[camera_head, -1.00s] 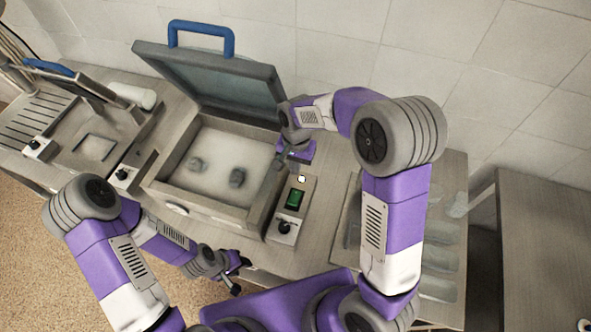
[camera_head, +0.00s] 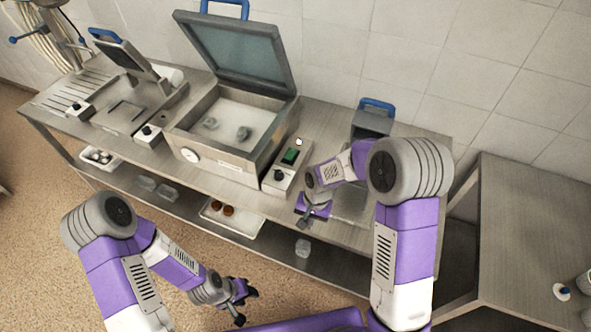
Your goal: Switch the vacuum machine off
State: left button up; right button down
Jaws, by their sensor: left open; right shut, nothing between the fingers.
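The vacuum machine (camera_head: 225,165) stands on the metal table with its lid (camera_head: 240,50) raised. Two small grey items (camera_head: 243,133) lie in its pale chamber. Its control panel (camera_head: 277,179) is at its right side, with a green switch (camera_head: 290,156) and a black knob. My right gripper (camera_head: 306,219) is shut and empty, in front of and to the right of the panel, near the table's front edge, apart from the switch. My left gripper (camera_head: 245,306) is open and empty, low in front of the table.
A second device (camera_head: 125,105) with a small raised lid stands to the left. A grey box with a blue handle (camera_head: 372,118) is at the back right. The lower shelf holds trays (camera_head: 232,218) and clear containers. Another table (camera_head: 525,220) stands right.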

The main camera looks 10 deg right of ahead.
pick_arm(q)
notch_tip(320, 180, down, 12)
jog(key=b, duration=1)
jog(key=shift+w+b, duration=0.15)
jog(key=shift+b, duration=0.2)
pick_arm(e)
jog(key=s+a+f+n+y, duration=0.1)
jog(key=s+f, duration=0.3)
jog(key=f, duration=0.4)
jog(key=s+f, duration=0.5)
jog(key=f, duration=0.4)
jog(key=s+a+f+n+t+y, duration=0.1)
jog(key=s+f, duration=0.4)
jog(key=f, duration=0.3)
jog(key=shift+s+a+f+n+y, duration=0.2)
jog(key=shift+a+f+n+y, duration=0.1)
jog(key=shift+a+f, duration=0.05)
jog(key=shift+w, duration=0.1)
